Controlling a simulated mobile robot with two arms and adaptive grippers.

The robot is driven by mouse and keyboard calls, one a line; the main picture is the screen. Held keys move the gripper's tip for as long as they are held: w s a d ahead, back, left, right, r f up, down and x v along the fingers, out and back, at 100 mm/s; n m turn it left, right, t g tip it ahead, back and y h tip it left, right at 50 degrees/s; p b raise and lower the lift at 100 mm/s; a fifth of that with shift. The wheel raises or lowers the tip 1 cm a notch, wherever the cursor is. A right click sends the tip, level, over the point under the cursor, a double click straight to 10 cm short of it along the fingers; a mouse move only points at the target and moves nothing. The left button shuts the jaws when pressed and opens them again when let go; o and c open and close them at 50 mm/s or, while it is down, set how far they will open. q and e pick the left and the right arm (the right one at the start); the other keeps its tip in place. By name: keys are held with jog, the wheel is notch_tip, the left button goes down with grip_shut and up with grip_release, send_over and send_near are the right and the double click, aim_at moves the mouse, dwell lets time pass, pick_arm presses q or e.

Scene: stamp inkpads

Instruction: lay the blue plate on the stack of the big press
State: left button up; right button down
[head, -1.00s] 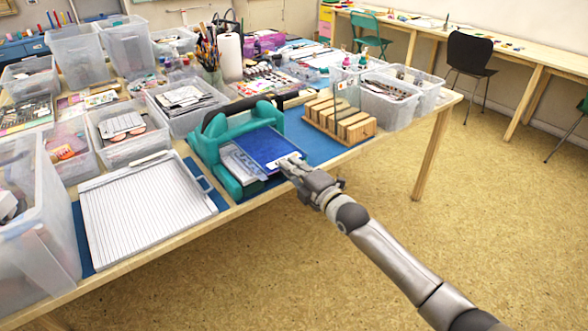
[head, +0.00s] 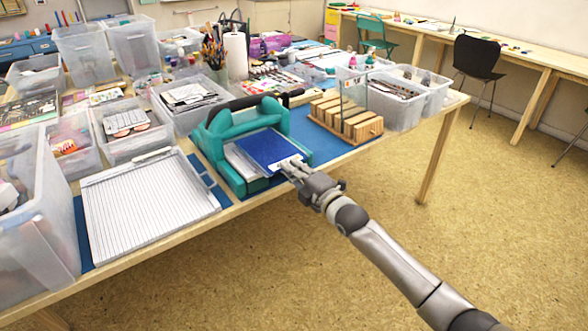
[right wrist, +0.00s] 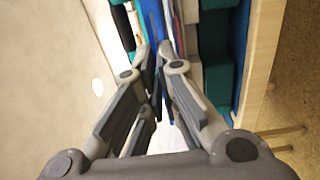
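The blue plate (head: 268,150) is a flat dark-blue sheet, tilted a little, in the opening of the big teal press (head: 218,128). My right gripper (head: 287,166) is shut on its near right edge. The pale stack (head: 242,162) shows beside and partly under the plate in the press; whether the plate touches it I cannot tell. In the right wrist view the fingers (right wrist: 157,85) close on the plate's edge, and a thin blue strip of plate (right wrist: 169,32) runs beyond them. My left gripper is not in view.
A wooden rack of blocks (head: 345,117) with a clear upright panel stands right of the press on the blue mat (head: 312,142). A white lined board (head: 145,200) lies to the left. Clear bins (head: 395,100) crowd the table, whose front edge is close by.

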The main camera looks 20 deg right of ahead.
jog(key=shift+w+f+b, duration=0.1)
jog(key=shift+f+b, duration=0.2)
jog(key=shift+f, duration=0.1)
dwell(0.3)
jog(key=shift+f, duration=0.4)
dwell(0.5)
jog(key=c, duration=1.6)
grip_release()
jog(key=shift+o, duration=0.2)
